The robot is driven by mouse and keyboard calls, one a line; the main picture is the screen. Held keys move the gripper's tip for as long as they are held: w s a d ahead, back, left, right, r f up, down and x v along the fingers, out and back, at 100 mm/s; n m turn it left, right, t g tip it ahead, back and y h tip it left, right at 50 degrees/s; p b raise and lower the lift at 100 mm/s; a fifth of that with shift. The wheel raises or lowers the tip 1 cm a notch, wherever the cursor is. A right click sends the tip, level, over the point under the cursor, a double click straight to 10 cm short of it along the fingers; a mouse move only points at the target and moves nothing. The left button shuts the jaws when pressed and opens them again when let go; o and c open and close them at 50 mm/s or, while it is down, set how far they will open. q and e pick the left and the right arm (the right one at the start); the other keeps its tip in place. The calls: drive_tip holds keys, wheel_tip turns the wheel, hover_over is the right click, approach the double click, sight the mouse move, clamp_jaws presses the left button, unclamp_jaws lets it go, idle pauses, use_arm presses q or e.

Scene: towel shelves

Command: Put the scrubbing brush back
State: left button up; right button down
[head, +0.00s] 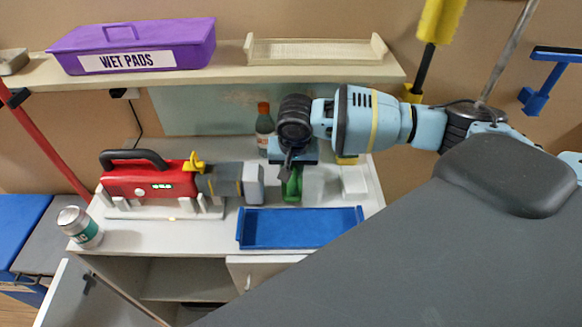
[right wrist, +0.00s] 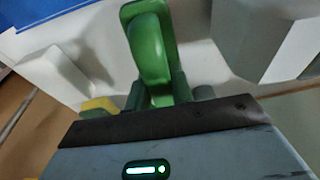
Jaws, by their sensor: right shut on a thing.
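A green object (head: 291,187), which I take to be the scrubbing brush, is under my right gripper (head: 290,168) at the white worktop. In the right wrist view its rounded green handle (right wrist: 150,52) stands at the jaws, and the gripper is shut on it. The bristles are not visible, and I cannot tell whether it touches the worktop. A shallow blue tray (head: 300,241) lies empty in front of it, near the worktop's front edge. My left gripper is not in view.
A red and grey power tool (head: 150,184) on a pale rack is at left, beside a tilted can (head: 78,226). A bottle (head: 264,130) stands behind my right gripper, a white block (head: 354,181) to its right. The shelf above holds a purple WET PADS box (head: 130,45) and an empty cream tray (head: 316,50).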

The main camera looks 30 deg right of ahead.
idle(0.3)
drive_tip(key=c, duration=1.2)
unclamp_jaws()
drive_tip(key=p+v, duration=0.1)
drive_tip(key=v, duration=0.9)
drive_tip(key=shift+r, duration=0.45)
drive_tip(key=shift+o, duration=0.4)
drive_tip(key=shift+s+a+r, duration=0.1)
drive_tip(key=shift+s+r, duration=0.05)
drive_tip(key=shift+r, duration=0.5)
